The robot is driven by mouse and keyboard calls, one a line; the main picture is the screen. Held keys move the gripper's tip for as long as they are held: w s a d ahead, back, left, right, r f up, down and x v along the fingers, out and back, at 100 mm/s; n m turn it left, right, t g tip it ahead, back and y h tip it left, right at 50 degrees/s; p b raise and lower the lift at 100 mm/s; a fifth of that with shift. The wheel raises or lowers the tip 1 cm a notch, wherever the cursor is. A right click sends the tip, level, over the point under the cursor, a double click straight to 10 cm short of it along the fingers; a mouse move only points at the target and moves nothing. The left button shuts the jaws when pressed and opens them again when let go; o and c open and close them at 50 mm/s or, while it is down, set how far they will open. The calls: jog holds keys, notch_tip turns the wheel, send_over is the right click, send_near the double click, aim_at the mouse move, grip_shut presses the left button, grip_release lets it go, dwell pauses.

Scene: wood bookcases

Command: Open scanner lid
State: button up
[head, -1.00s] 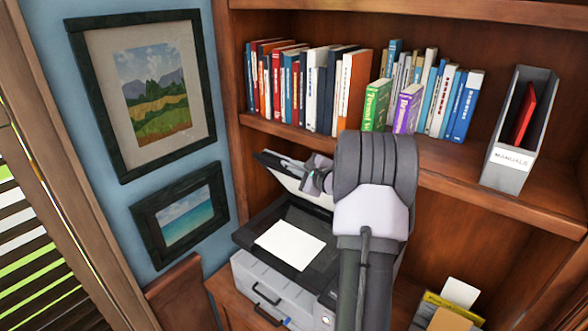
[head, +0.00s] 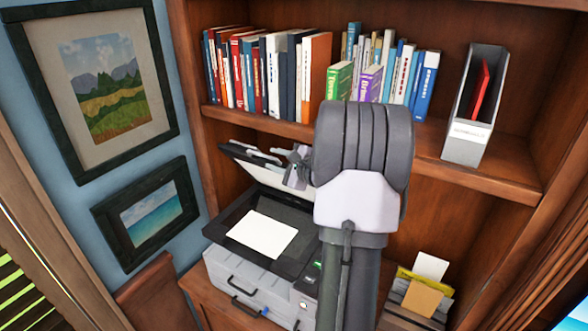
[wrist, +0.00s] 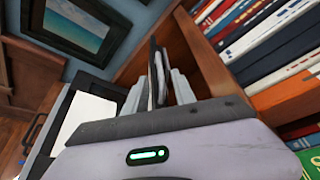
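The scanner (head: 255,275) is a grey machine with a black top, standing on a lower shelf at the left. Its lid (head: 268,175) is raised and tilted back, with its white underside facing forward. A white sheet (head: 262,236) lies on the scanner bed; it also shows in the wrist view (wrist: 86,117). My gripper (head: 270,155) is at the lid's upper edge. In the wrist view, the lid (wrist: 155,75) stands edge-on between my two spread fingers (wrist: 156,92). My arm hides the scanner's right side and part of the lid.
A shelf of books (head: 270,75) and a grey manuals holder (head: 473,105) is above the scanner. Framed pictures (head: 95,75) hang on the wall at left. A paper organizer (head: 420,300) stands at lower right.

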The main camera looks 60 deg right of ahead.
jog(key=b+v, duration=0.1)
jog(key=v, duration=0.9)
jog(key=shift+a, duration=0.1)
